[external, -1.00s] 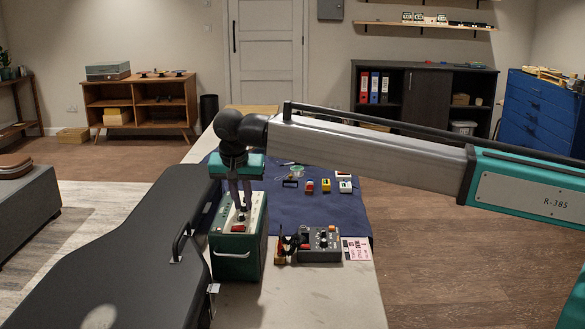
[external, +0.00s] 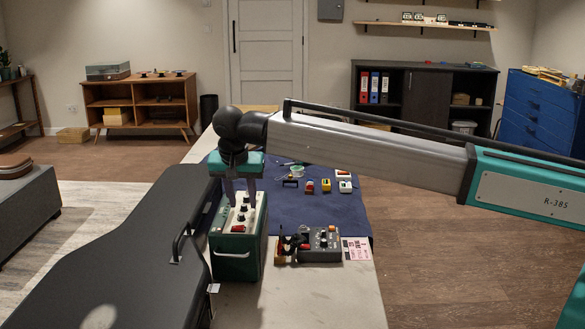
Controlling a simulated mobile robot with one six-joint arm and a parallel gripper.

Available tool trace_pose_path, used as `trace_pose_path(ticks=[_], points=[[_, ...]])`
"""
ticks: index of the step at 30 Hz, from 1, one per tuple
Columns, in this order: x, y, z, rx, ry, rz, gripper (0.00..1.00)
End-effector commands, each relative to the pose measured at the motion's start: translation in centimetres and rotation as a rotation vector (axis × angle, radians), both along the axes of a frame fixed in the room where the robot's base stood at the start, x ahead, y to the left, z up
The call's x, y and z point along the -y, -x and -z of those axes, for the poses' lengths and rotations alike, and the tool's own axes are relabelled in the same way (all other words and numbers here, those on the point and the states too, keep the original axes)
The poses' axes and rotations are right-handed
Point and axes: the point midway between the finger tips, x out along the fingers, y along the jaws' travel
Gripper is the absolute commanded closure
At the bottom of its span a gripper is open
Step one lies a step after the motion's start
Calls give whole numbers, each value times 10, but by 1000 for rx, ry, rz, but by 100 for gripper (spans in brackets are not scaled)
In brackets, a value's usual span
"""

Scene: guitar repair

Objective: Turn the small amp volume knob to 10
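The small amp (external: 236,246) is a dark green box with a light handle on its front, standing on the workbench. Its pale top panel carries several dark knobs (external: 240,217) in a row and a red switch (external: 237,229) at the near end. My gripper (external: 241,201) points straight down over the panel. Its two fingers are spread apart, one on each side of the knob row, with a knob showing between them. I cannot tell whether the fingers touch anything. The knob labels and pointer positions are too small to read, so I cannot tell which knob is the volume.
A black guitar case (external: 120,250) with a handle lies close left of the amp. A grey box with knobs (external: 320,245) and a small dark item (external: 287,243) stand to its right. Several small coloured boxes lie on the blue mat (external: 330,211) behind. The near bench top (external: 310,295) is clear.

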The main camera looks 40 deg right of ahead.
Motion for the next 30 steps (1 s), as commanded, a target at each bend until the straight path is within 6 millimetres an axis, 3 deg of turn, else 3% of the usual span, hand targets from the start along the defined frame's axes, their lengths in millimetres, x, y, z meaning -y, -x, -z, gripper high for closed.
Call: trace_pose_path(ticks=[8,21,30], points=[[-10,8,-29,2,0,-1,67],[-28,25,-95,1,-1,-2,67],[-36,32,-119,0,0,-1,67]])
